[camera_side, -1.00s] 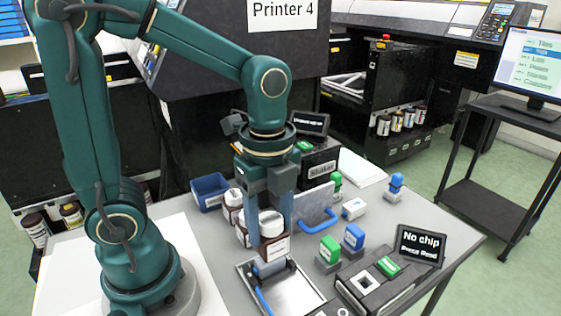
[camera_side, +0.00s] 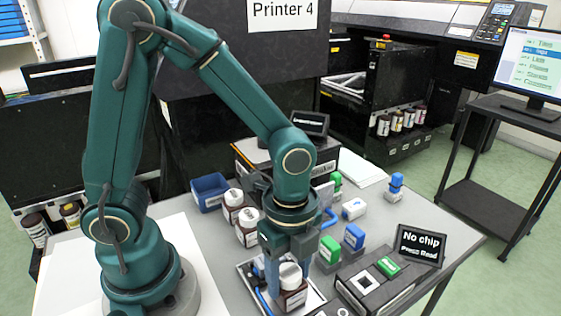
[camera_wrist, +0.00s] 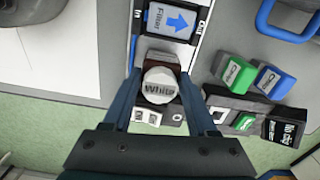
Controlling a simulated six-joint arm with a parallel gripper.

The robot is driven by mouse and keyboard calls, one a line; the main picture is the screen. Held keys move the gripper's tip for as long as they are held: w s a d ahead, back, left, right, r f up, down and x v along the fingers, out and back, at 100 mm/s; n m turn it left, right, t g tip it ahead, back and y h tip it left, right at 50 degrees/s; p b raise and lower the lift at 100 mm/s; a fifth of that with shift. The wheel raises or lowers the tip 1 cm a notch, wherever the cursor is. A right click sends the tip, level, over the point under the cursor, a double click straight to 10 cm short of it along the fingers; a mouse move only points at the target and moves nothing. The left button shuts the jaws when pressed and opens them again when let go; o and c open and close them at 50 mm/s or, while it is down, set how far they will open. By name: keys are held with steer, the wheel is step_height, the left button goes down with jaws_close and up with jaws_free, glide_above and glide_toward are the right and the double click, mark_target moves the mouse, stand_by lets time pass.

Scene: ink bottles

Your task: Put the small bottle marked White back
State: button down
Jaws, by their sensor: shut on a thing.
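The small bottle (camera_side: 292,297) is brown with a white cap, and in the wrist view the lettering on its cap (camera_wrist: 159,87) reads as White. My gripper (camera_side: 287,276) is shut on it, with one finger on each side, and it looks upright. In the wrist view my gripper (camera_wrist: 160,98) has the bottle between its fingers, over the near part of the metal tray (camera_wrist: 202,62). In the side view the bottle is low over the tray (camera_side: 314,299); I cannot tell whether it touches. Two similar white-capped bottles, (camera_side: 233,207) and (camera_side: 247,229), stand behind and left of my gripper.
A blue arrow card (camera_wrist: 168,20) lies on the tray. Green (camera_side: 329,249) and blue (camera_side: 354,237) blocks stand to the right, beside a dark reader (camera_side: 365,287) and a No chip sign (camera_side: 421,246). A blue bin (camera_side: 209,192) stands at the back left.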

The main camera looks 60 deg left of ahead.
steer(key=shift+f, duration=0.15)
steer(key=shift+c, duration=0.9)
jaws_free()
step_height(320, 180, up, 12)
steer(key=s+a+n+t, duration=0.3)
steer(key=a+n+t, duration=0.2)
steer(key=n, duration=1.1)
steer(key=shift+s+a+n+t, duration=0.3)
steer(key=shift+s+a+n, duration=0.1)
steer(key=shift+a, duration=0.15)
